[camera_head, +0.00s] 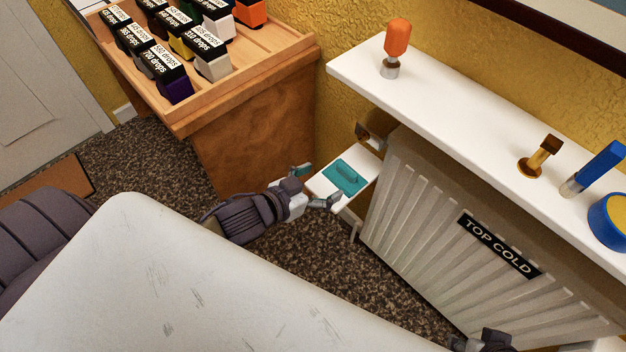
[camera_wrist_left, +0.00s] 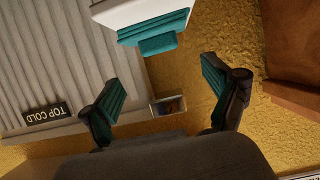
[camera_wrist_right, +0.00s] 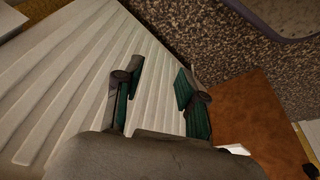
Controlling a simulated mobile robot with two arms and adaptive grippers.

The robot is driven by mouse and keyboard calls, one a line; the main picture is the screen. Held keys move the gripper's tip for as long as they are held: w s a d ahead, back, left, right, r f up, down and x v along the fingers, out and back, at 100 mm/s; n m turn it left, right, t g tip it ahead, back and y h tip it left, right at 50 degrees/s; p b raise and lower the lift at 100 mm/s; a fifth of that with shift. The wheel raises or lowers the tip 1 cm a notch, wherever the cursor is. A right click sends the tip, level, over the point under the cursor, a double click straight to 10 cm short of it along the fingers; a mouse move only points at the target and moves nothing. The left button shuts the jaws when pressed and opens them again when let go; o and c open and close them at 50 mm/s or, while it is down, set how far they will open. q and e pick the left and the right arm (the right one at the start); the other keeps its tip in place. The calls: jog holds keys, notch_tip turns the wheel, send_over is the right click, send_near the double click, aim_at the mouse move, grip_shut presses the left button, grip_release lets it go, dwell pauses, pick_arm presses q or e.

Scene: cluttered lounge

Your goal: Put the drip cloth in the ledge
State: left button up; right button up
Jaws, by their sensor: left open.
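The drip cloth (camera_head: 345,178) is a flat teal piece with a raised fold on top, lying on a small white stand (camera_head: 325,192) beside the radiator. Its teal edge and fold show at the top of the left wrist view (camera_wrist_left: 157,44). My left gripper (camera_head: 316,187) is open and empty just left of the stand, its fingers apart and facing the cloth without holding it. The white ledge (camera_head: 440,117) runs above the radiator along the yellow wall. My right gripper is partly in view at the bottom of the head view; in the right wrist view (camera_wrist_right: 157,76) it is open and empty.
The ledge holds an orange-topped item (camera_head: 397,40), a brass item (camera_head: 540,157), a blue-handled item (camera_head: 597,168) and a blue tub (camera_head: 609,220), with bare stretches between. The radiator (camera_head: 430,235) is labelled TOP COLD. A wooden cabinet (camera_head: 250,130) with drop boxes stands left.

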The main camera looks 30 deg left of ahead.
pick_arm(q)
jog(key=s+a+f+n+g+y, duration=0.1)
jog(key=s+g, duration=0.3)
jog(key=s, duration=0.4)
jog(key=s+a+f+n+g+y, duration=0.1)
jog(key=s+f+g+y, duration=0.2)
jog(key=s, duration=0.5)
jog(key=shift+s+a+f+g, duration=0.3)
jog(key=shift+f+g, duration=0.35)
jog(key=shift+g, duration=0.45)
pick_arm(e)
jog(key=shift+w+f, duration=0.25)
jog(key=shift+f, duration=0.4)
pick_arm(q)
jog(key=shift+w, duration=0.1)
